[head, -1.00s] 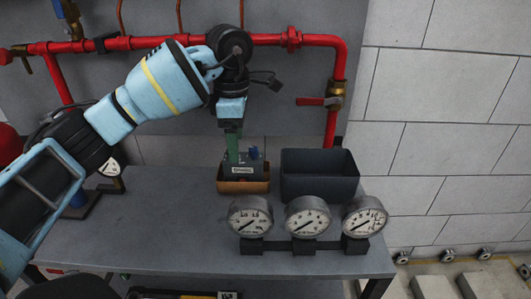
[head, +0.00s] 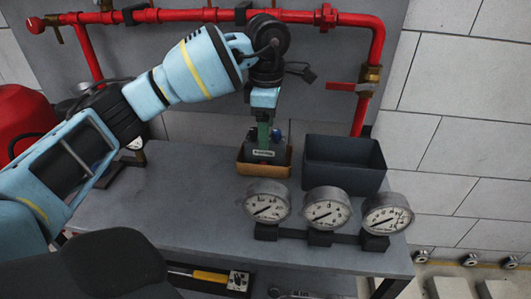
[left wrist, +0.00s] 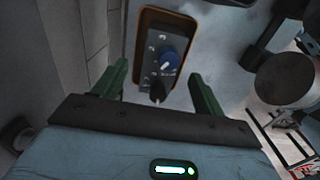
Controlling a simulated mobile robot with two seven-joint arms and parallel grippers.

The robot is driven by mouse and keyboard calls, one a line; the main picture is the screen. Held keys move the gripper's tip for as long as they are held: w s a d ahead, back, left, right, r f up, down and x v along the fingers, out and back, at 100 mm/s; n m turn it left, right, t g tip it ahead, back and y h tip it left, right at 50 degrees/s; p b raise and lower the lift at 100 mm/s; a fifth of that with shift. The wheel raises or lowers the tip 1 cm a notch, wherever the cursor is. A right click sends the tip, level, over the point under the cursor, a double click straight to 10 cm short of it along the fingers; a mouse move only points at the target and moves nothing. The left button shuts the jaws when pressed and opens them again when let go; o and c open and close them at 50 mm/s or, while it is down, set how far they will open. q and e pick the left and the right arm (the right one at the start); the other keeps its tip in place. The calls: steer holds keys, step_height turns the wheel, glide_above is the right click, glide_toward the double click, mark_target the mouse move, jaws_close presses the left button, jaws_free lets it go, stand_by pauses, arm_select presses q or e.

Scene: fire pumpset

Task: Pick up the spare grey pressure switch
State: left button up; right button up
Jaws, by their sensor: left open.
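The grey pressure switch (head: 264,154) has a pale label on its front and a blue knob. It sits in a small orange-brown tray (head: 282,169) on the grey bench. In the left wrist view the switch (left wrist: 153,48) shows from above, with its blue knob and a black stub. My left gripper (head: 263,139) points down over the switch. Its green fingers are open, one on each side of the switch in the left wrist view (left wrist: 158,72), with gaps visible and nothing held. Whether the fingertips reach beside the body is unclear. My right gripper is not in view.
A dark empty bin (head: 345,178) stands right beside the tray. Three pressure gauges (head: 326,210) on a black stand are in front, near the bench edge. Red piping (head: 375,50) with a valve runs behind.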

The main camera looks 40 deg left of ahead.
mark_target(265, 153)
arm_select(q)
step_height(265, 153, down, 5)
steer(key=shift+s+a+r+b, duration=0.1)
steer(key=shift+s+r+b, duration=0.05)
steer(key=shift+b, duration=0.15)
steer(key=shift+c, duration=0.3)
